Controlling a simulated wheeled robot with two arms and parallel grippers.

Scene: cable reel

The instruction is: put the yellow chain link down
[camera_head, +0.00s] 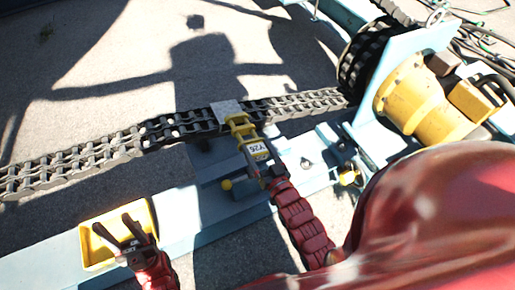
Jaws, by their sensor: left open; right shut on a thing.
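The yellow chain link (241,127) is in the middle of the head view, at the near edge of the dark chain (95,157), just below a grey metal plate (229,111). My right gripper (250,157) is shut on the link from the near side, beside a white label reading Y26. I cannot tell whether the link touches the chain. My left gripper (115,227) is open, its dark fingers apart and empty, over a yellow tray (86,249) at lower left.
A pale blue beam (190,222) runs below the chain and carries the tray and a yellow knob (226,184). A reel (360,62) with a yellow drum (410,95) stands at right. Dark cables lie at upper right. Bare ground lies beyond the chain.

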